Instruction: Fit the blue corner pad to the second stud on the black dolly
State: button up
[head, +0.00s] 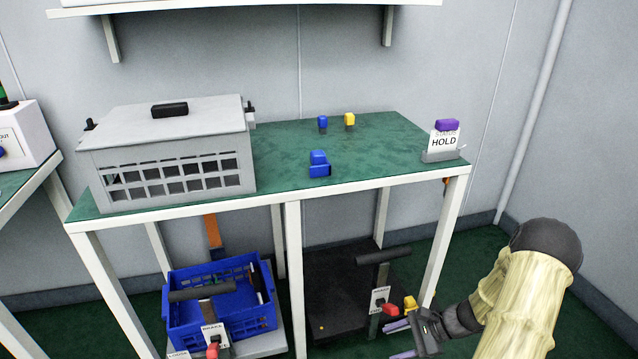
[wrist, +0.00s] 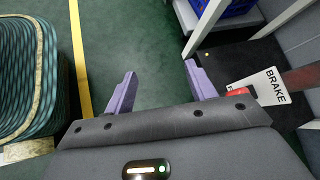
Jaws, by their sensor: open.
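A blue piece (head: 319,165), seemingly made of two blocks, sits near the front edge of the green-topped bench. A smaller blue piece (head: 322,122) stands farther back; I cannot tell which is the corner pad. The black dolly (head: 340,285) is on the floor under the bench and also shows in the wrist view (wrist: 240,62). A tiny yellow spot (head: 322,327) is on its deck; no stud is clearly made out. My gripper (head: 399,341) is low beside the dolly's handle end, below the bench top. Its purple fingers (wrist: 160,75) are open and empty over the floor.
A grey lidded crate (head: 170,150) fills the bench's left. A yellow piece (head: 349,119) and a HOLD sign (head: 443,142) stand on the bench. A blue crate (head: 225,310) is beneath. The dolly's handle (head: 382,256), BRAKE tag (wrist: 258,93) and bench legs are near my gripper.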

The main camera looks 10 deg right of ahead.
jog(key=s+a+r+n+h+p, duration=0.2)
jog(key=a+r+n+h, duration=0.1)
jog(key=r, duration=0.6)
jog(key=s+a+r+n+h+p, duration=0.2)
jog(key=s+a+r+n+h, duration=0.1)
jog(key=a+r+n, duration=0.3)
jog(key=s+a+r+n+h+p, duration=0.2)
jog(key=r+n, duration=0.6)
jog(key=r, duration=0.4)
jog(key=s+a+h, duration=0.1)
jog(key=a+h, duration=0.1)
jog(key=a, duration=0.1)
jog(key=shift+s+r, duration=0.15)
jog(key=shift+r, duration=0.05)
jog(key=shift+c, duration=0.5)
